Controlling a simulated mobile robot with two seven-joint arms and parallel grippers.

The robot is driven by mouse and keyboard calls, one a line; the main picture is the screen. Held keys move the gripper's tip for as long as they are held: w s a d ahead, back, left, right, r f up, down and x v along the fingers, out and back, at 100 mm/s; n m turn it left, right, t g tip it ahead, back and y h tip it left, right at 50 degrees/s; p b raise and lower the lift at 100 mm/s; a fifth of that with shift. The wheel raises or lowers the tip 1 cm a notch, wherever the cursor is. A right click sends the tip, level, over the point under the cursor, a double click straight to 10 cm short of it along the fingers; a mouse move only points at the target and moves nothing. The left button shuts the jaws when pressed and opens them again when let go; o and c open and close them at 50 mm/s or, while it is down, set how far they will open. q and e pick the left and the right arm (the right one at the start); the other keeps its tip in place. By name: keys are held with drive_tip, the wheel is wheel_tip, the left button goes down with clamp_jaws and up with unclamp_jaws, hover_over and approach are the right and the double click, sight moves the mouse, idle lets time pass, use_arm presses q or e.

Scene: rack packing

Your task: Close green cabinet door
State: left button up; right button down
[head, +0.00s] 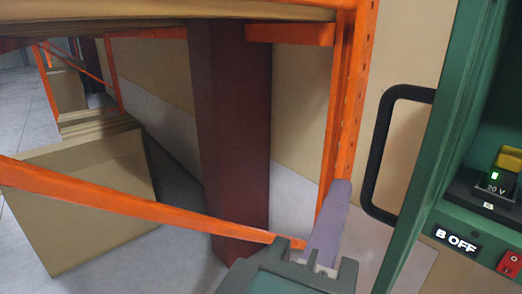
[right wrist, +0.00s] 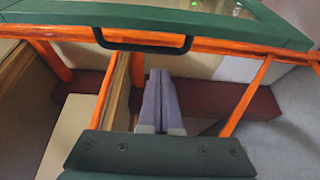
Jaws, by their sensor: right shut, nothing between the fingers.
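The green cabinet door (head: 432,165) stands open at the right of the head view, seen nearly edge-on, with a black bar handle (head: 370,150) on its left side. In the right wrist view the green door (right wrist: 215,28) with a window and its black handle (right wrist: 140,46) cross the top. My right gripper (head: 338,190) has purple fingers that are shut and empty, left of the handle and apart from it. The fingers in the right wrist view (right wrist: 161,78) point toward the handle from below it in the picture. My left gripper is out of view.
Inside the green cabinet are a battery charger showing 20 V (head: 495,185), a "B OFF" label (head: 456,240) and a red switch (head: 510,264). An orange rack upright (head: 345,100) stands behind my gripper. A dark red column (head: 232,130) and a cardboard box (head: 80,195) are left.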

sight(386, 214)
drive_tip(key=d+p, duration=0.2)
drive_tip(key=d, duration=0.1)
drive_tip(key=shift+d, duration=0.15)
drive_tip(key=shift+s+d, duration=0.25)
drive_tip(key=shift+s, duration=0.05)
